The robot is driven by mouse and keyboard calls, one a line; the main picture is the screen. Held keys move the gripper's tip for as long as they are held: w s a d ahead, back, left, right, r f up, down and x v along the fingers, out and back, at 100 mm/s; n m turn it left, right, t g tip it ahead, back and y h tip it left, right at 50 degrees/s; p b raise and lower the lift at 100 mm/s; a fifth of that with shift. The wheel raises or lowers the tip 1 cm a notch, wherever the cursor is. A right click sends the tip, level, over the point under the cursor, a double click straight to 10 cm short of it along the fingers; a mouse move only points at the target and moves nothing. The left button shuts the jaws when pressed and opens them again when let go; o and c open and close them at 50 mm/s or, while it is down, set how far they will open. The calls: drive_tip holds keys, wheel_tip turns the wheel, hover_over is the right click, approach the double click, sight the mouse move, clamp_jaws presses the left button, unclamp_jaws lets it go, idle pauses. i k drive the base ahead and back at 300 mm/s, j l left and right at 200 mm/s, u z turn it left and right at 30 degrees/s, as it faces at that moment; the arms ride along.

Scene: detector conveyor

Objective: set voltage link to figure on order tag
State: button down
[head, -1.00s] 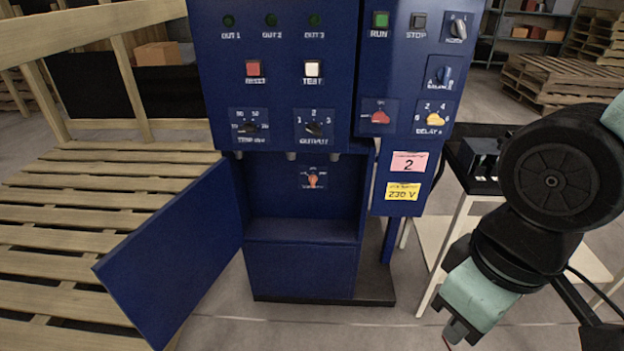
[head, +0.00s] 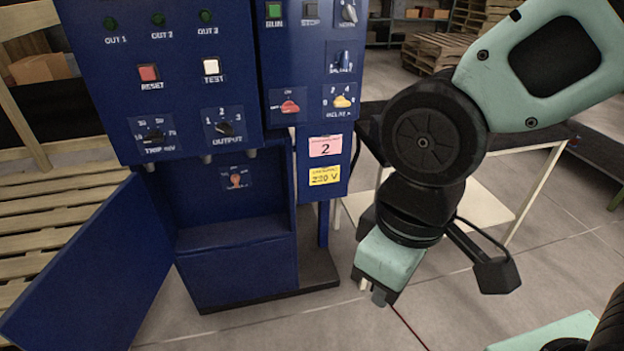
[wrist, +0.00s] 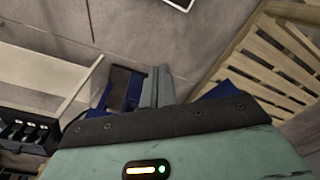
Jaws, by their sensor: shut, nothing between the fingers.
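The blue cabinet (head: 165,75) stands left of centre in the head view, its lower door (head: 90,262) swung open to the left. In the open recess is a small orange-red selector (head: 237,180), likely the voltage link; its printed figures are too small to read. The yellow tag (head: 324,176) on the right panel appears to read 230 V. A pink tag (head: 325,147) above it reads 2. My gripper (head: 372,293) is shut and empty, pointing down, right of the cabinet and lower than the recess. Its fingers also show in the wrist view (wrist: 157,84).
A table (head: 500,188) with a dark top stands behind my arm. Wooden pallets lie at the left (head: 60,205) and far back (head: 440,55). The open door juts forward at the left. The floor in front of the recess is clear.

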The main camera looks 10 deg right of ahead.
sight(235, 178)
drive_tip(key=i+u, duration=0.15)
drive_tip(key=i, duration=1.15)
